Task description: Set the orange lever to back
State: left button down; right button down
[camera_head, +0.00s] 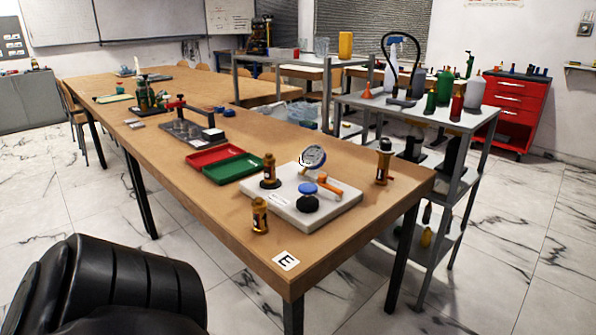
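The orange lever (327,186) is on the white base plate (331,209) of the gauge rig, near the front right end of the long wooden table. It slants from its upper left end near the gauge down to the right. The round dial gauge (313,157) stands just behind it. A blue-topped black knob (308,190) is in front of it, and a brass and black fitting (269,172) stands on the plate's left. Neither of my grippers is in view, and nothing visibly touches the lever.
Loose brass fittings stand left of the plate (260,216) and behind its right end (383,162). Red (214,155) and green (231,167) trays lie behind left. A grey shelf cart (420,112) with bottles stands at the right. The table front by the "E" card (286,261) is clear.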

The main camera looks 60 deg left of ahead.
aim_at(322, 178)
jog(key=u, duration=0.55)
jog(key=i, duration=0.5)
jog(key=u, duration=0.6)
